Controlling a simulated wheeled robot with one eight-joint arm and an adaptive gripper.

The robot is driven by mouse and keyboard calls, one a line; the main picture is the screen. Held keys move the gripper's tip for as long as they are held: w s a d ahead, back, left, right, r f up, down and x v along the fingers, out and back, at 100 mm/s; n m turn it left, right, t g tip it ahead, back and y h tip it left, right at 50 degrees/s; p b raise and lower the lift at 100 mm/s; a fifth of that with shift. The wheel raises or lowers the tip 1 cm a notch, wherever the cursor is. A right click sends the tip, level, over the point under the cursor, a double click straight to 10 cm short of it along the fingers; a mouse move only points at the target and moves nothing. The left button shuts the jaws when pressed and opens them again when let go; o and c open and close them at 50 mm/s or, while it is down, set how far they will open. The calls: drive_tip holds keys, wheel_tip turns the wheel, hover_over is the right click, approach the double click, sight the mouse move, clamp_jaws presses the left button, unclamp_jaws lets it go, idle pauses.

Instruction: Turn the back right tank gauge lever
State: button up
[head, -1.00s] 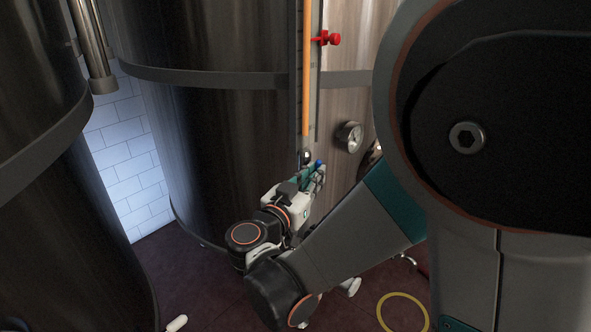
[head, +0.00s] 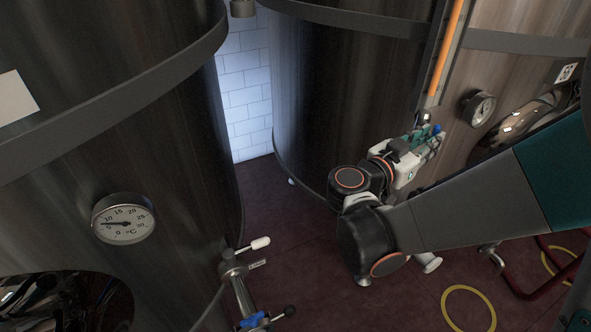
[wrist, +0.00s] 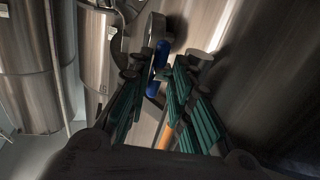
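The tank gauge is an orange column (head: 445,52) in a grey rail on the back right steel tank. Its blue lever (head: 437,129) is at the column's lower end, right at my gripper (head: 425,142). In the wrist view the blue lever (wrist: 161,56) shows between the tips of my gripper (wrist: 162,72), with a second blue part just below it. The two teal-padded fingers stand apart. I cannot tell whether either finger touches the lever. The orange column (wrist: 186,140) also shows low between the fingers. The head view hides the far side of the gripper.
A round dial (head: 478,107) sits on the tank right of the gripper. A nearer tank with a thermometer (head: 123,218) and a valve with white and blue handles (head: 245,270) stands at left. A yellow hose ring (head: 468,308) lies on the dark red floor.

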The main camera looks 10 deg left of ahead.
drive_tip(key=shift+s+r, duration=0.2)
drive_tip(key=shift+s, duration=0.05)
